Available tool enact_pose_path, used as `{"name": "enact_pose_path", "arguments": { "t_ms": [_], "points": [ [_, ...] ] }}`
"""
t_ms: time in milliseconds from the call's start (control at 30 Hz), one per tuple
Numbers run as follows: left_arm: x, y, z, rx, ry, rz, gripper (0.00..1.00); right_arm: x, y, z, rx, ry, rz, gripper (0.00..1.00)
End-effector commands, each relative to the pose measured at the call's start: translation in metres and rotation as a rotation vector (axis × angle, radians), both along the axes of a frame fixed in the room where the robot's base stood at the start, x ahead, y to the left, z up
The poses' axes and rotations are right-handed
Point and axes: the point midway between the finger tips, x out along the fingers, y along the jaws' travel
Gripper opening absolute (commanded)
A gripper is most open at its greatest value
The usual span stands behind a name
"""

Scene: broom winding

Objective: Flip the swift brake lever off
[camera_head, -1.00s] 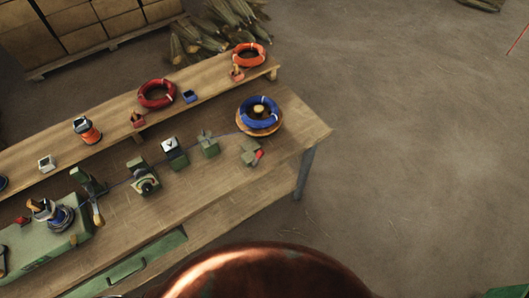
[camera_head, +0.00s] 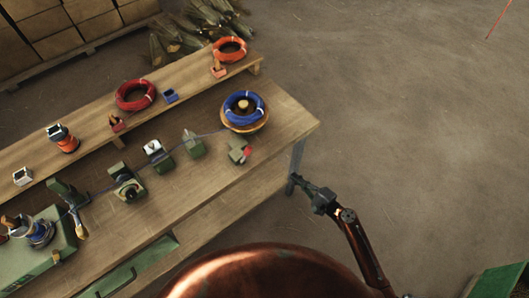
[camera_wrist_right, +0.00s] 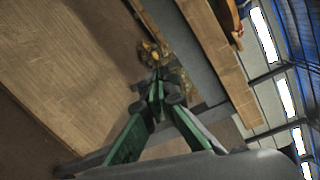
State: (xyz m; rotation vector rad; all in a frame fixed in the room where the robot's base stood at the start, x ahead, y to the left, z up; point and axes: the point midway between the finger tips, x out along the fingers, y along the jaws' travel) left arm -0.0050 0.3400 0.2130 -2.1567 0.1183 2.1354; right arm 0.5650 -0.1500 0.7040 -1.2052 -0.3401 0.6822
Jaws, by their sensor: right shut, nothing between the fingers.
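The swift is a round wooden turntable (camera_head: 262,124) near the right end of the bench, with a blue wire coil (camera_head: 244,97) on it. Just in front of it sits a small green brake block (camera_head: 236,145) with a red-tipped lever (camera_head: 247,153). My right gripper (camera_head: 295,181) is shut and empty, beyond the bench's right end by the leg, to the right of the lever and apart from it. Its green fingers come together in the wrist view (camera_wrist_right: 157,92). I cannot make out the lever in the wrist view. My left gripper is not in view.
The bench (camera_head: 205,185) carries a row of green devices, with a blue wire running along them to the swift. A raised shelf (camera_head: 190,110) behind holds red (camera_head: 135,95) and orange (camera_head: 229,50) coils. The floor (camera_head: 400,120) to the right is clear.

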Motion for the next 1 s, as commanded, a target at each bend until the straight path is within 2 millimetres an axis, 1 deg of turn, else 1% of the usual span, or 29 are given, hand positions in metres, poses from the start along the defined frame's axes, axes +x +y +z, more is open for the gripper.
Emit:
{"name": "enact_pose_path", "arguments": {
  "t_ms": [33, 100, 200, 233, 333, 600, 733, 867, 1000],
  "points": [
    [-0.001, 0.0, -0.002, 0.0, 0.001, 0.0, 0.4, 0.001, 0.015, 0.035, 0.077, -0.022, 0.035, 0.0],
    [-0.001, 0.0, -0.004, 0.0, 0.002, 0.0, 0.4, -0.002, 0.031, 0.072, 0.167, -0.036, 0.075, 0.0],
    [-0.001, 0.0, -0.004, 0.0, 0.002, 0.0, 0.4, -0.008, 0.045, 0.106, 0.245, -0.047, 0.117, 0.0],
    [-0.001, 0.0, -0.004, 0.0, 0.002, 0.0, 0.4, -0.009, 0.047, 0.112, 0.26, -0.047, 0.124, 0.0],
    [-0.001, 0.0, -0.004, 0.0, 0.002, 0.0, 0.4, -0.011, 0.051, 0.121, 0.281, -0.05, 0.137, 0.0],
    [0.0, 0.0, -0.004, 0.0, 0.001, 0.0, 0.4, -0.01, 0.051, 0.121, 0.281, -0.051, 0.136, 0.0],
    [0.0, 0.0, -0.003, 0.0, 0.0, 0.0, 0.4, -0.006, 0.055, 0.122, 0.281, -0.051, 0.136, 0.0],
    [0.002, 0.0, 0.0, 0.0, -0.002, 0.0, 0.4, 0.005, 0.068, 0.126, 0.282, -0.052, 0.137, 0.0],
    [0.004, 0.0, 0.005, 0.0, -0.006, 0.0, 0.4, 0.024, 0.089, 0.13, 0.28, -0.053, 0.136, 0.0]
  ]
}}
